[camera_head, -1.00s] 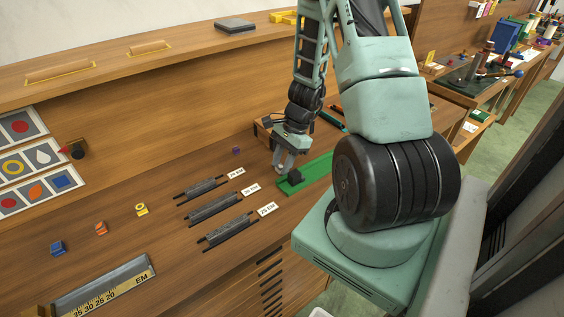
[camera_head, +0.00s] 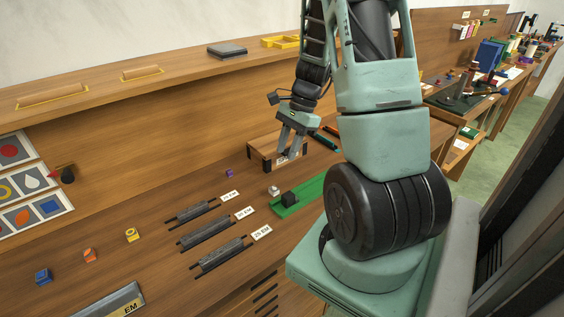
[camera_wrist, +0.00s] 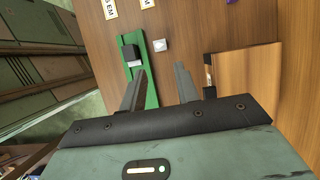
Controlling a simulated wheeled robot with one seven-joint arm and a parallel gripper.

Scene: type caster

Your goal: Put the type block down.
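A small silver-white type block (camera_head: 274,191) stands on the bench beside the green strip (camera_head: 316,190), close to a black block (camera_head: 290,198) on that strip. The wrist view also shows the type block (camera_wrist: 160,45) on bare wood, apart from the green strip. My gripper (camera_head: 287,156) is raised above the bench behind the type block. In the wrist view its two fingers (camera_wrist: 161,68) are spread with nothing between them, and the type block lies beyond their tips.
A wooden box (camera_head: 264,152) with dark corners stands close to my gripper. Several dark bars (camera_head: 207,232) with labels lie to the left. A purple cube (camera_head: 229,173) and a yellow block (camera_head: 132,234) sit on the bench. Bare wood lies between them.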

